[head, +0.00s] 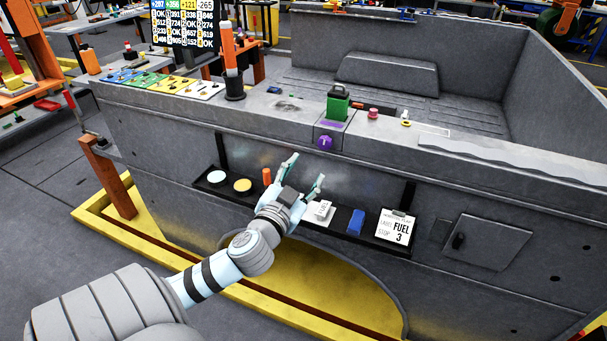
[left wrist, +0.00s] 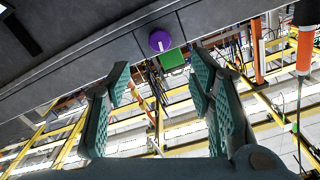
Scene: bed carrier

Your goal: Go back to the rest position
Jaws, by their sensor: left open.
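My left gripper (head: 304,178) is open and empty in the head view. It is raised in front of the side wall of the grey truck bed (head: 480,195), over the black shelf on that wall. In the left wrist view its two teal fingers (left wrist: 165,95) stand apart with nothing between them. Beyond the fingertips are a purple round knob (left wrist: 160,41) and a green block (left wrist: 173,59). In the head view the purple knob (head: 325,143) is on the wall's front face, below the green block (head: 338,104) on the ledge. My right gripper is not in view.
The black shelf (head: 279,213) carries a white disc (head: 216,177), a yellow disc (head: 242,185), an orange cylinder (head: 267,176), a blue block (head: 356,221) and a FUEL 3 card (head: 396,229). An orange post (head: 230,60) stands on the ledge. Grey floor is clear at left.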

